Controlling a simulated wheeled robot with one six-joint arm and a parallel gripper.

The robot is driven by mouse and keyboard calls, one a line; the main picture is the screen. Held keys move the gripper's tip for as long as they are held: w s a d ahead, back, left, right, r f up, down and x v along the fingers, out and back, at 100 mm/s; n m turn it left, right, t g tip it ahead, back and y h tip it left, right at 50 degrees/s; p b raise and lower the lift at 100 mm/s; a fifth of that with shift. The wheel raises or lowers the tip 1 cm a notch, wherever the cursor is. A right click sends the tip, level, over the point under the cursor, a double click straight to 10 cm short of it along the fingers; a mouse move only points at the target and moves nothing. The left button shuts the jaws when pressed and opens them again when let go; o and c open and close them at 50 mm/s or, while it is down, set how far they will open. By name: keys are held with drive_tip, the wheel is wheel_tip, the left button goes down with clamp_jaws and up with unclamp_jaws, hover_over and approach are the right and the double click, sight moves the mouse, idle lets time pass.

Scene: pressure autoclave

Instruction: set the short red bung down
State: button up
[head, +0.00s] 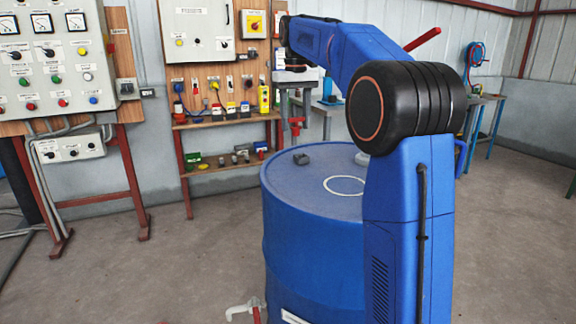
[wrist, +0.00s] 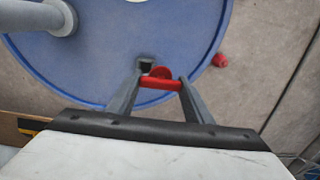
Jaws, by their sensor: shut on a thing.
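My gripper (wrist: 160,84) is shut on the short red bung (wrist: 160,83) in the wrist view, with a finger on each side of it. A round red end shows above the red bar between the fingertips. In the head view my gripper (head: 296,122) points down above the far part of the blue drum (head: 312,240). In the wrist view the drum's blue top (wrist: 105,75) lies beneath the bung. I cannot tell the exact gap between them.
A small dark grey block (head: 301,158) lies on the drum top; in the wrist view it (wrist: 146,63) shows just beyond the bung. A white ring (head: 344,193) marks the top. A grey post (wrist: 55,17) stands at the wrist view's upper left. A red object (wrist: 219,60) shows beyond the rim.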

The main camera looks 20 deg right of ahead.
drive_tip(key=s+a, duration=0.8)
drive_tip(key=shift+w+d+f, duration=0.1)
drive_tip(key=shift+f, duration=5.1)
drive_tip(key=shift+f, duration=0.15)
drive_tip(key=o, duration=1)
wheel_tip(320, 180, up, 12)
drive_tip(key=shift+r, duration=0.2)
